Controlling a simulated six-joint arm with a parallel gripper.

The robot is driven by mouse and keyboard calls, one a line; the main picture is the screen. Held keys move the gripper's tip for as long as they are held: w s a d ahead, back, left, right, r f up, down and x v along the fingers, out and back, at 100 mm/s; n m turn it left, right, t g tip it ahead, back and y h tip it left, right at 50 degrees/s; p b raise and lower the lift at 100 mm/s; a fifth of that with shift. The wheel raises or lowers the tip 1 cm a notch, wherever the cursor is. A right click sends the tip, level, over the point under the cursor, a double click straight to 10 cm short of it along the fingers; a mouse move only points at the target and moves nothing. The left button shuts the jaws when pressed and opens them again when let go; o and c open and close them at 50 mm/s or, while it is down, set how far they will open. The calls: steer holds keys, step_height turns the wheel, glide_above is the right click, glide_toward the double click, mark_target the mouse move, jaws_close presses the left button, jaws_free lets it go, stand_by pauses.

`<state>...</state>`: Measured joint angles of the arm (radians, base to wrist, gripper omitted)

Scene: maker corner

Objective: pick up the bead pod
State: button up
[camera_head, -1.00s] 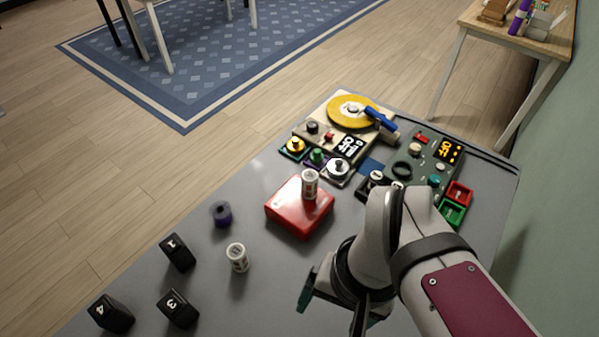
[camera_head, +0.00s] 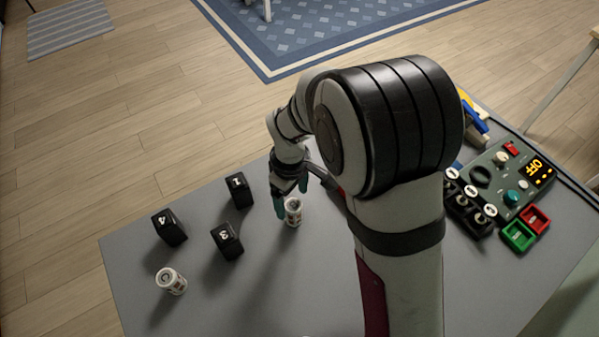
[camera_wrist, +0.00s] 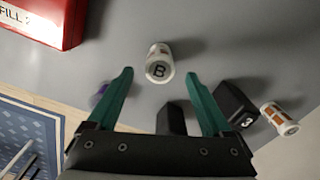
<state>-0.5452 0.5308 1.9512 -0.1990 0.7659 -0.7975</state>
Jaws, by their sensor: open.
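A white cylindrical pod with a "B" on its end (camera_wrist: 158,64) stands on the grey table and looks like the bead pod. In the wrist view it sits just beyond the fingertips, centred between them. In the head view it is the white pod (camera_head: 293,213) right by the fingers. My gripper (camera_head: 291,196) is open and empty; its two teal fingers (camera_wrist: 161,78) are spread wide in the wrist view. A second white pod with orange-brown marks (camera_wrist: 279,118) stands apart, at the front left in the head view (camera_head: 171,281).
Black numbered blocks (camera_head: 227,241) stand left of my gripper; one marked 3 (camera_wrist: 235,105) is near the right finger. A purple item (camera_wrist: 97,95) is partly behind the left finger. A red box (camera_wrist: 48,18) is at upper left. A control panel (camera_head: 500,180) stands right.

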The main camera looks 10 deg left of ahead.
steer(key=f, duration=0.6)
steer(key=shift+s+d+f, duration=0.1)
steer(key=shift+d+f, duration=0.1)
steer(key=shift+f, duration=0.1)
jaws_close()
